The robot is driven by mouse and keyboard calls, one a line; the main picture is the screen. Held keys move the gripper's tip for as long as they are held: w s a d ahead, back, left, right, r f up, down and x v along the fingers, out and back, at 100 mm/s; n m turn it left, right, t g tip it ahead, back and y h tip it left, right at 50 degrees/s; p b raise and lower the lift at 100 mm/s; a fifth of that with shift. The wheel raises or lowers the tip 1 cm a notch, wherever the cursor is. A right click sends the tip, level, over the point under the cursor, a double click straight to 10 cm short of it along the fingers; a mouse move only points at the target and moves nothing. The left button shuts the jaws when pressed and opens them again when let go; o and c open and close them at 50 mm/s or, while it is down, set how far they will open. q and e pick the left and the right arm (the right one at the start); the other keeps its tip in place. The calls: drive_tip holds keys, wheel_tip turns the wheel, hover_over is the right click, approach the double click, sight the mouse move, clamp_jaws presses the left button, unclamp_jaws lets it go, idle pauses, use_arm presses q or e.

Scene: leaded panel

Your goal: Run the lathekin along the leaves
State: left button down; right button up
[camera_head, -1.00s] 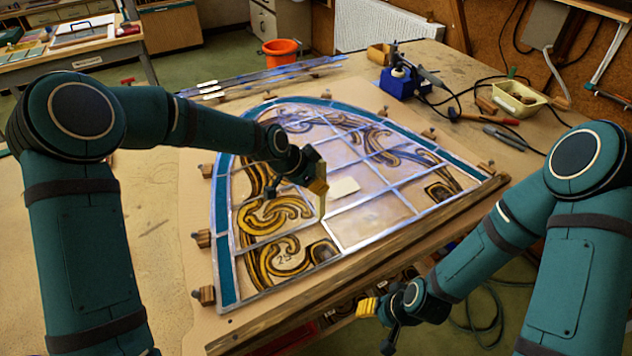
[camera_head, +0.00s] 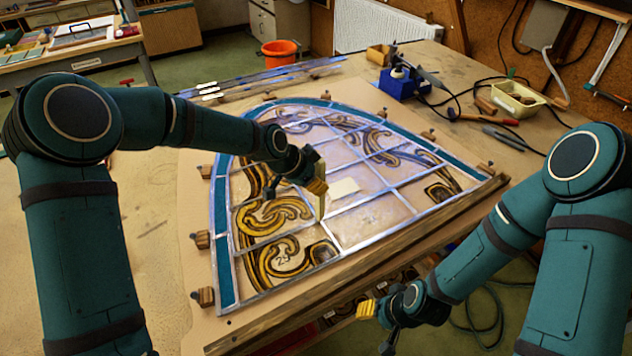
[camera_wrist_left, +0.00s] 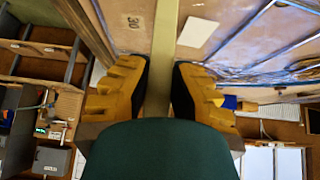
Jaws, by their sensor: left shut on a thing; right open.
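The leaded panel (camera_head: 228,225) lies on the bench, an arched panel with a teal border, painted scrolls and grey lead leaves. My left gripper (camera_head: 317,187) is over the panel's middle, shut on the lathekin (camera_head: 322,203), a pale flat stick that points down toward the lead. In the left wrist view the lathekin (camera_wrist_left: 165,50) runs between the yellow pads of the left gripper (camera_wrist_left: 160,90). I cannot tell whether its tip touches a leaf. My right gripper (camera_head: 367,308) is open and empty, off the bench's front edge.
A pale card (camera_head: 344,187) lies on the panel beside the lathekin. Wooden blocks (camera_head: 203,239) stand around the arch, and a wooden batten (camera_head: 385,262) lies along the front edge. A blue soldering stand (camera_head: 402,84), tools and a yellow tray (camera_head: 517,100) are at the back right.

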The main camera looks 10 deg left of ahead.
use_arm(q)
drive_tip(key=shift+f+b, duration=0.3)
drive_tip(key=shift+f, duration=0.05)
idle(0.7)
drive_tip(key=shift+s+a, duration=0.1)
drive_tip(key=shift+a, duration=0.05)
drive_tip(key=shift+s+a, duration=0.7)
drive_tip(key=shift+a, duration=0.3)
drive_tip(key=s+a+p, duration=0.1)
drive_tip(key=s+a, duration=0.6)
drive_tip(key=a, duration=0.3)
drive_tip(key=shift+a, duration=0.3)
idle(1.4)
drive_tip(key=shift+s+a+p, duration=0.1)
drive_tip(key=shift+p, duration=0.2)
